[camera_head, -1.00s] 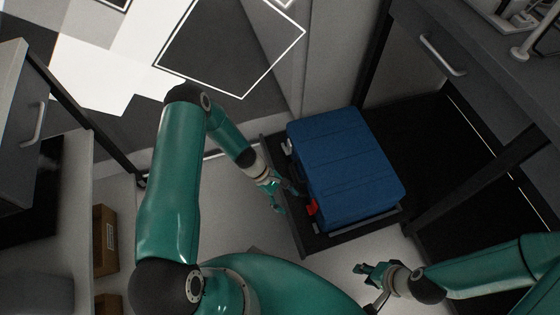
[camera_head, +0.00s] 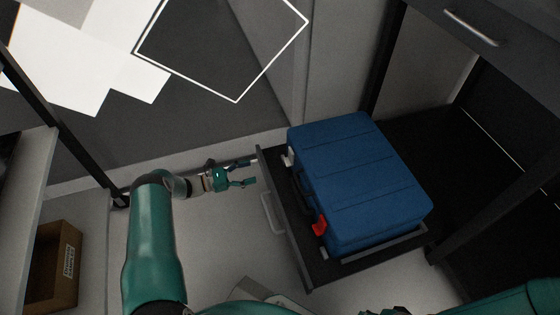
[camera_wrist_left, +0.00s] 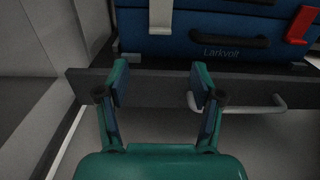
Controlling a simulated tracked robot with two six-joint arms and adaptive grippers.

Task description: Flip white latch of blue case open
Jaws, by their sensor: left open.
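The blue case (camera_head: 360,180) lies in a dark pulled-out drawer (camera_head: 322,272). Its white latch (camera_head: 288,156) is on the side facing left, near the upper corner; a red latch (camera_head: 320,226) is nearer the lower corner. The left wrist view also shows the white latch (camera_wrist_left: 161,14), the red latch (camera_wrist_left: 299,25) and the black case handle (camera_wrist_left: 229,41). My left gripper (camera_head: 253,172) is open and empty, just outside the drawer front, its fingers pointing toward the white latch and apart from it. Only a sliver of my right gripper (camera_head: 385,312) shows at the bottom edge.
The drawer front (camera_wrist_left: 150,88) with its metal handle (camera_head: 271,212) stands between my left gripper and the case. A cardboard box (camera_head: 55,265) is at lower left. A dark frame post (camera_head: 480,200) stands to the right. The pale floor left of the drawer is clear.

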